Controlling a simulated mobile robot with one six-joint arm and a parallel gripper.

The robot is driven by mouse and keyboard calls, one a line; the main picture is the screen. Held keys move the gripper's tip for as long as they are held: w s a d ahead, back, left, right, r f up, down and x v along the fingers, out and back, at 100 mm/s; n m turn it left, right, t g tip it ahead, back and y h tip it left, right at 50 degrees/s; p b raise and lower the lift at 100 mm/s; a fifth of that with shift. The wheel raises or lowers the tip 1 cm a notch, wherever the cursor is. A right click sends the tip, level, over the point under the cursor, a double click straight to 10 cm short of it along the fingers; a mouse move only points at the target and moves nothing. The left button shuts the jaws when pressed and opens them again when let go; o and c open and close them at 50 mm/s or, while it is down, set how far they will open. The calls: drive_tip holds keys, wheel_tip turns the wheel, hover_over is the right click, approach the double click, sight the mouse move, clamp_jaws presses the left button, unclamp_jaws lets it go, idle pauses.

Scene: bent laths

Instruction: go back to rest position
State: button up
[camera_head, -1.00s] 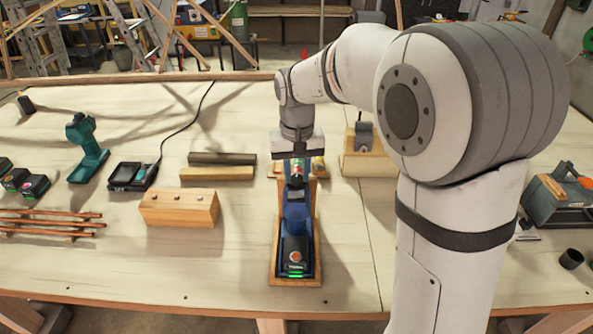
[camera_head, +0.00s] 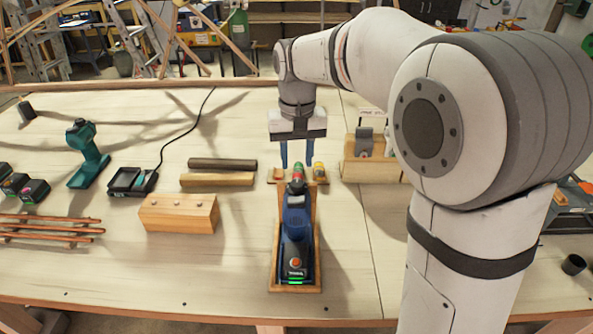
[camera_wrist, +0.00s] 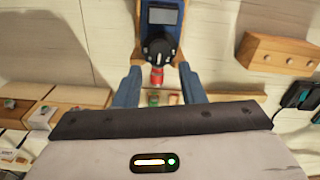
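My gripper (camera_head: 298,155) hangs above the far end of a blue power tool, its two blue fingers apart with nothing between them. In the wrist view my gripper (camera_wrist: 160,88) also shows open fingers. The blue tool (camera_head: 296,235) lies on a wooden cradle (camera_head: 275,275) on the workbench, with a green light at its near end and a red and green tip at its far end. In the wrist view the tool (camera_wrist: 160,25) is at the top, its red tip pointing toward the gap between the fingers. The tool is apart from my gripper.
On the workbench (camera_head: 100,270), a drilled wooden block (camera_head: 180,213), two bars (camera_head: 220,172), a charger (camera_head: 130,180) and a teal drill (camera_head: 87,155) stand left. Copper rods (camera_head: 45,230) lie far left. A wooden block with a metal piece (camera_head: 368,160) stands right of my gripper.

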drive_tip(key=shift+r, duration=0.95)
drive_tip(key=shift+s+d, duration=0.15)
drive_tip(key=shift+d, duration=0.05)
drive_tip(key=s+d+f+t, duration=0.1)
drive_tip(key=s+d+f, duration=0.2)
drive_tip(key=s+d, duration=0.4)
drive_tip(key=s+d+f+m+t, duration=0.1)
drive_tip(key=s+d+f+t, duration=0.1)
drive_tip(key=s+d, duration=0.5)
drive_tip(key=s+f, duration=0.1)
drive_tip(key=s, duration=0.5)
drive_tip(key=shift+m, duration=0.3)
